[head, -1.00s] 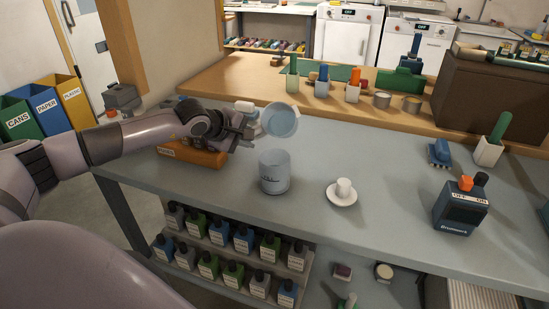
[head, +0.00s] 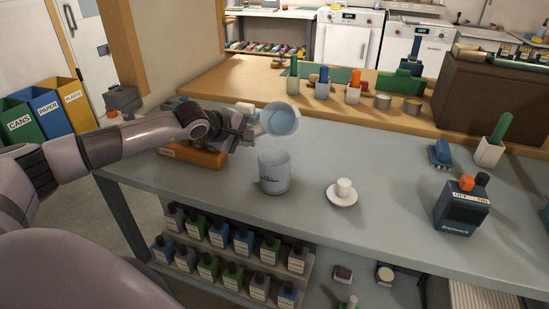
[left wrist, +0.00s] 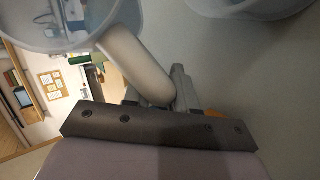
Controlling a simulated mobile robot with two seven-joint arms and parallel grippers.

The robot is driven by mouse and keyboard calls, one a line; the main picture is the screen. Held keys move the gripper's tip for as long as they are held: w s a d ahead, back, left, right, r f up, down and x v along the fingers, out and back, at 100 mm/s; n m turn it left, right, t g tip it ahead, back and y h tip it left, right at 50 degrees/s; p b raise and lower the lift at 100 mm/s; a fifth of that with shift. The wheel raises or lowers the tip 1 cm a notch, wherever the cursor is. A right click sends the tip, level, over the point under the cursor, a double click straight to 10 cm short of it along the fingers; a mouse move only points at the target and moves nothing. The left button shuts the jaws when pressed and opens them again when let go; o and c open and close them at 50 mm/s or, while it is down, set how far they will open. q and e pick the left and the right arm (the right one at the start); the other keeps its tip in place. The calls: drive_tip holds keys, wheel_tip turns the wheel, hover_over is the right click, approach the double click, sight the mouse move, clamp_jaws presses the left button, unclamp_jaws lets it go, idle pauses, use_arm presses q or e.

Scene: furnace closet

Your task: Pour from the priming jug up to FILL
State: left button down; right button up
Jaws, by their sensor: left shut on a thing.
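The priming jug (head: 280,120) is a pale blue, see-through vessel, strongly tilted with its open mouth showing. My left gripper (head: 247,127) is shut on its pale handle (left wrist: 135,65). The jug hangs above a clear, bluish container (head: 273,175), which stands upright on the grey bench and bears a small dark mark, too small to read. In the left wrist view the jug (left wrist: 55,28) fills the upper left, and the container's rim (left wrist: 250,12) shows at the upper right. I cannot make out a stream or the liquid level. My right gripper is not in view.
A dark blue device with an orange knob (head: 461,207) is farther right. The bench between them is clear.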

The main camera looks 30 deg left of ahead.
use_arm(q)
drive_tip(key=shift+w+a+r+t+y+b, duration=0.15)
drive_tip(key=shift+r+t+b, duration=0.2)
drive_tip(key=shift+b, duration=0.4)
drive_tip(key=shift+w+d+r+t+y+b, duration=0.15)
drive_tip(key=shift+t+b, duration=0.3)
drive_tip(key=shift+b, duration=0.3)
idle(1.1)
drive_tip(key=shift+a, duration=0.1)
